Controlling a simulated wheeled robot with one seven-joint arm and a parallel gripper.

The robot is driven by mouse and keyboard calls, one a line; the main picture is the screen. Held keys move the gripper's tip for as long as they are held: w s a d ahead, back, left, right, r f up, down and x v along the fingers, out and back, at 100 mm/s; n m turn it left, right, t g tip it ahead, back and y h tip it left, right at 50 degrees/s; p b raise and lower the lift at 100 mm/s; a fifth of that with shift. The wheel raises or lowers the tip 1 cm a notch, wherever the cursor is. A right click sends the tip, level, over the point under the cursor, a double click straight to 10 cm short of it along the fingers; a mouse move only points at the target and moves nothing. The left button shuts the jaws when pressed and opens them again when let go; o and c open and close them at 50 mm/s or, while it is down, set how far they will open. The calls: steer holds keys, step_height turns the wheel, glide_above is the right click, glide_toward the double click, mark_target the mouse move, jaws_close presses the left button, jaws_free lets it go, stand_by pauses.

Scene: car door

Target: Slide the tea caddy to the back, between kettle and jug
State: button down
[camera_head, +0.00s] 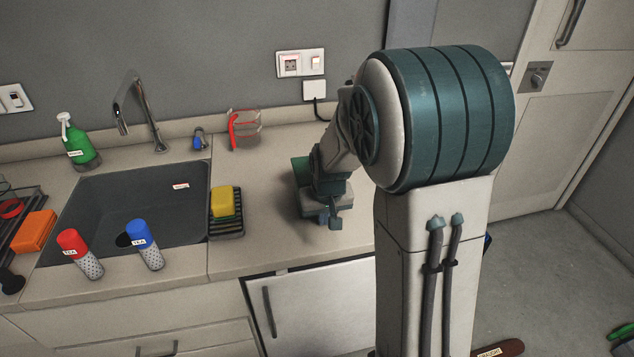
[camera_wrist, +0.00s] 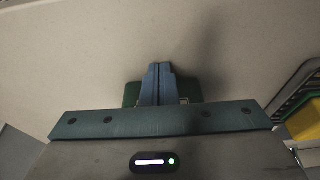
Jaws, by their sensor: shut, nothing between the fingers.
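A dark green box with a small label (camera_wrist: 131,95), which looks like the tea caddy, shows on both sides of my shut fingers in the wrist view. In the head view part of a green block (camera_head: 299,166) shows on the counter beside my wrist, the rest hidden by it. My gripper (camera_wrist: 159,70) is shut and empty, its fingers in front of the box; whether they touch it I cannot tell. A clear jug with a red handle (camera_head: 246,130) stands at the back by the wall. I see no kettle; my arm covers the counter to the right.
Two speckled canisters labelled TEA, one red-lidded (camera_head: 81,254) and one blue-lidded (camera_head: 146,246), stand at the sink's front. A yellow sponge (camera_head: 223,202) on a dark rack sits left of my gripper. Counter (camera_head: 262,181) between rack and gripper is clear. A cord hangs from a wall plug (camera_head: 314,90).

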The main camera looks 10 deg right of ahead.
steer(key=shift+w, duration=2.05)
steer(key=shift+w, duration=0.1)
steer(key=shift+w, duration=1.85)
steer(key=shift+w, duration=0.1)
steer(key=shift+w+p, duration=0.5)
steer(key=shift+w, duration=1.4)
steer(key=shift+w+d+p, duration=0.1)
steer(key=shift+w+p, duration=0.4)
steer(key=shift+w, duration=1.5)
